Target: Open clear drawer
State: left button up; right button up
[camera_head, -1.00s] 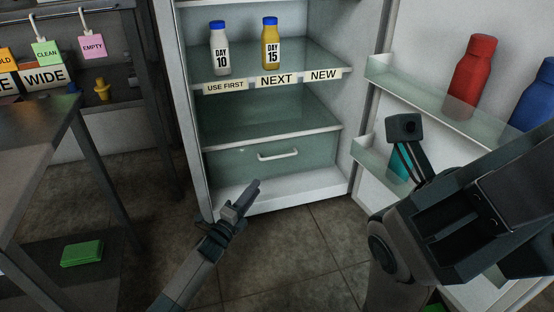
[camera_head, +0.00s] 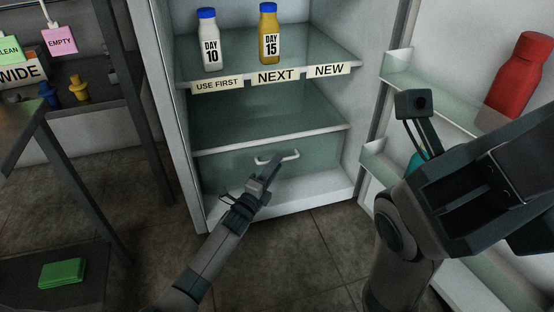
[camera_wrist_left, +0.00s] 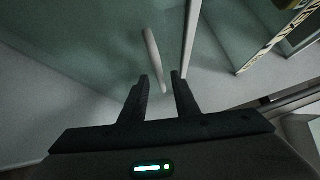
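The clear drawer (camera_head: 225,172) is at the bottom of the fridge and looks shut in the head view. Its white bar handle (camera_head: 289,155) is on the front and also shows in the left wrist view (camera_wrist_left: 152,48). My left gripper (camera_head: 273,164) is at the handle, partly covering it. In the left wrist view my left gripper (camera_wrist_left: 161,84) has its fingers apart, with the handle's near end just ahead of and between the tips. I cannot tell whether they touch it. My right arm (camera_head: 460,190) is in front of the fridge door; its fingers cannot be made out.
A white bottle (camera_head: 208,45) and a yellow bottle (camera_head: 269,38) stand on the labelled shelf above. The open door with its racks (camera_head: 440,92) and a red bottle (camera_head: 517,75) is on the right. A metal table (camera_head: 60,170) is on the left, with a green block (camera_head: 62,272) low down.

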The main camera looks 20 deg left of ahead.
pick_arm(q)
jog(key=shift+w+d+r, duration=0.1)
jog(key=shift+w, duration=0.25)
grip_shut()
jog(key=shift+s, duration=0.1)
